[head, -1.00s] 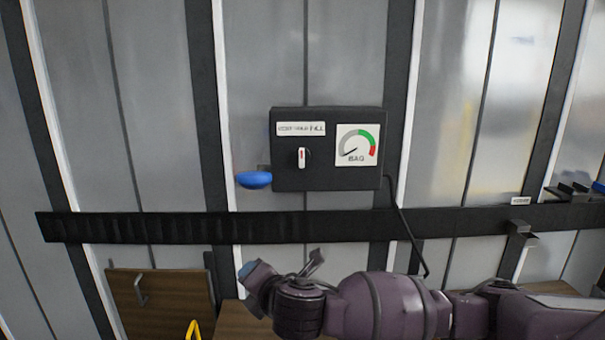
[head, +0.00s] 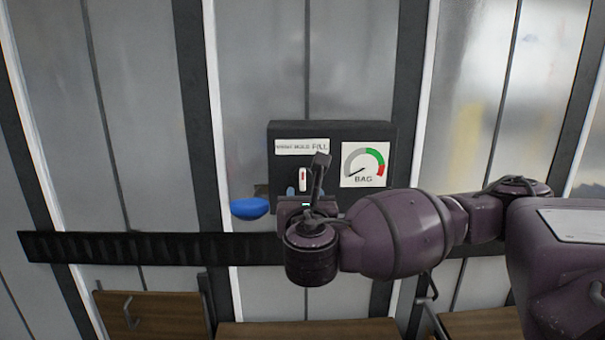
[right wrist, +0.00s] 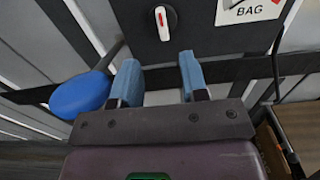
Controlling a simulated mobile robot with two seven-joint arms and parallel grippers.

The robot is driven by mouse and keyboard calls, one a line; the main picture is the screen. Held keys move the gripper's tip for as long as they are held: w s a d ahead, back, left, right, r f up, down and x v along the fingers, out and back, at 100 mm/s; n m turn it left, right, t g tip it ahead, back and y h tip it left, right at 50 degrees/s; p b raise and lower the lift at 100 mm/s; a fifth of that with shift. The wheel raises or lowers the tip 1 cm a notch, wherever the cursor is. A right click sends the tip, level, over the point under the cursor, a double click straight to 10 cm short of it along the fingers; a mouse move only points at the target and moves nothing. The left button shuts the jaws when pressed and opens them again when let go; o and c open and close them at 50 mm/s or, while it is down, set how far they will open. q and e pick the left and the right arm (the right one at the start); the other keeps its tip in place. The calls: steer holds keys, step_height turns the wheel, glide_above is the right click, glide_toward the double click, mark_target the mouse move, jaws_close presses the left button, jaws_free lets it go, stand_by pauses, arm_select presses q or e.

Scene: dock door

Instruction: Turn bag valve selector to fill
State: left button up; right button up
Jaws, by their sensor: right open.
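The bag valve selector (head: 302,178) is a small white knob with a red mark on the front of a black box (head: 332,130). It stands about upright, below a label strip (head: 302,147) whose right end reads FILL. In the right wrist view the selector (right wrist: 165,22) lies just beyond the fingertips. My right gripper (head: 304,191) is in front of the lower part of the box, just below the selector. In the right wrist view its blue fingers (right wrist: 159,75) are apart with nothing between them. My left gripper is not in view.
A BAG gauge (head: 363,165) is right of the selector, its needle at the low grey end. A blue rounded object (head: 250,208) sticks out at the box's lower left. A black rail (head: 130,247) crosses the wall below. Wooden panels (head: 160,312) stand lower down.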

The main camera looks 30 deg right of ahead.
mark_target(303, 177)
steer(key=p+x, duration=0.2)
steer(key=x, duration=0.8)
steer(key=shift+w+d, duration=0.25)
steer(key=shift+d, duration=0.05)
jaws_close()
